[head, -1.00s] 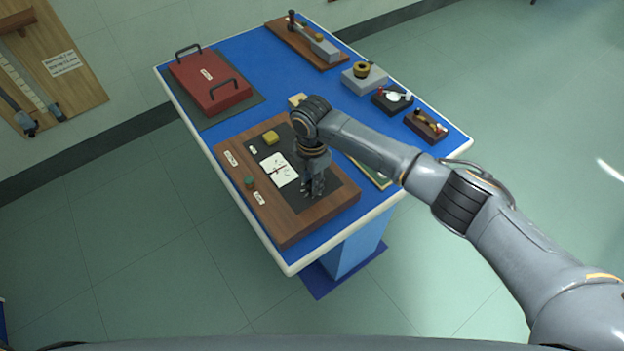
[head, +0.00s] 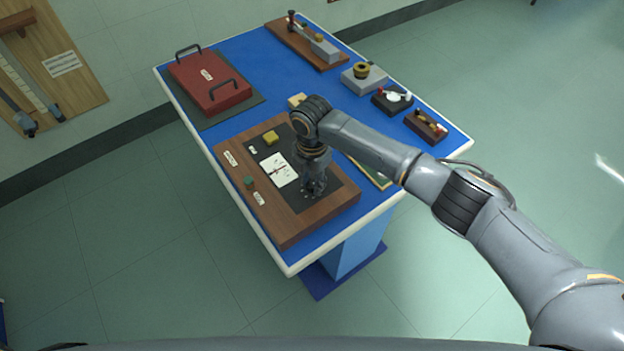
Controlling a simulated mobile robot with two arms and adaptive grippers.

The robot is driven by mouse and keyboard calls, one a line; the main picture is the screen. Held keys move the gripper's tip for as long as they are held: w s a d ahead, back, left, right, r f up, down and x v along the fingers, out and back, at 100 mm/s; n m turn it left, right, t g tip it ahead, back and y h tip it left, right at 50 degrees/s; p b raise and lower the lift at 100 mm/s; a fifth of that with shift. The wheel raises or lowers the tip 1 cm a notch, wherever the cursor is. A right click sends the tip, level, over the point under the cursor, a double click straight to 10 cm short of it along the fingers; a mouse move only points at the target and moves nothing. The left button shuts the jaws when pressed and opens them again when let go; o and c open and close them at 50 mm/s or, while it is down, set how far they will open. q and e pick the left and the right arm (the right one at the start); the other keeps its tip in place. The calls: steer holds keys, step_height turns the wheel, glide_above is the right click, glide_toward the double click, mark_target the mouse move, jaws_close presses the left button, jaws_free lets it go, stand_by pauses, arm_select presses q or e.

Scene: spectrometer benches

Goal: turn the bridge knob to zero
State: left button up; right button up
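The bridge is a wooden board (head: 291,223) with a black panel, lying on the near end of the blue table. My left gripper is not in view.
A red box with two handles (head: 208,82) stands at the back left of the blue table (head: 275,82). Several small instruments, including a grey block with a brass part (head: 364,80), line the right edge.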

mark_target(312, 184)
steer(key=o, duration=0.3)
steer(key=shift+r, duration=0.1)
step_height(312, 184, up, 12)
stand_by(0.5)
stand_by(0.3)
